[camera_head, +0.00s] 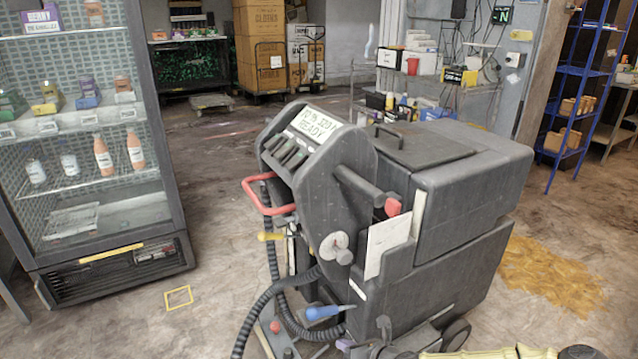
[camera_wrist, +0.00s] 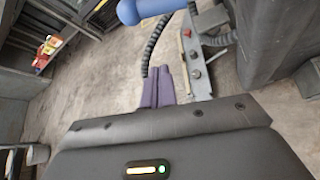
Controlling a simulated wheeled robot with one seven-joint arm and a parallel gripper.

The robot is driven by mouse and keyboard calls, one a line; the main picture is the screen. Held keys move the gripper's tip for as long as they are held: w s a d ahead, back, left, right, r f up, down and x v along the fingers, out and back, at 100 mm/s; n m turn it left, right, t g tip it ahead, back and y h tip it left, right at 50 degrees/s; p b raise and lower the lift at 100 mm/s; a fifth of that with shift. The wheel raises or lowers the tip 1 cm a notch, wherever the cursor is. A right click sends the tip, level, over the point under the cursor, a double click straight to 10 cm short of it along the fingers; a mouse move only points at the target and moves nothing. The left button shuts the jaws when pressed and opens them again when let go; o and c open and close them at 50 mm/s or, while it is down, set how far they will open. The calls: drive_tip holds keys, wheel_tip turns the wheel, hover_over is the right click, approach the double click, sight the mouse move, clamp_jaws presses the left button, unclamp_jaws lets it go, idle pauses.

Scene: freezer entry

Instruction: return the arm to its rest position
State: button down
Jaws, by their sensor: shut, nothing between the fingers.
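My gripper (camera_wrist: 157,74) shows in the wrist view as two purple fingers lying side by side, shut with nothing between them. It points over the concrete floor, beside a grey base plate with knobs (camera_wrist: 196,62). A blue handle (camera_wrist: 150,9) with a black ribbed hose is at the top of that view, beyond the fingertips and apart from them.
A bulky grey machine (camera_head: 440,190) with a red handle (camera_head: 268,205), black hoses and a blue grip (camera_head: 322,312) fills the middle. A glass-front fridge (camera_head: 95,170) stands left. A blue shelf rack (camera_head: 575,110) stands right. Floor (camera_head: 215,250) between fridge and machine is clear.

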drive_tip(key=s+n+g+h, duration=0.3)
drive_tip(key=s+n+g, duration=0.55)
drive_tip(key=n, duration=0.75)
drive_tip(key=s+d+r+n+t+h, duration=0.1)
drive_tip(key=s+d+r+n+h, duration=0.15)
drive_tip(key=r+n, duration=0.35)
drive_tip(key=s+d+r+n+h, duration=0.1)
drive_tip(key=s+d+r+n, duration=0.1)
drive_tip(key=s+r+n, duration=0.4)
drive_tip(key=s+d+r+n+t+h, duration=0.15)
drive_tip(key=r+n, duration=0.25)
drive_tip(key=r, duration=0.4)
wheel_tip(320, 180, up, 29)
drive_tip(key=p, duration=2.9)
drive_tip(key=shift+w+d, duration=0.15)
drive_tip(key=shift+d, duration=0.15)
drive_tip(key=shift+w, duration=0.1)
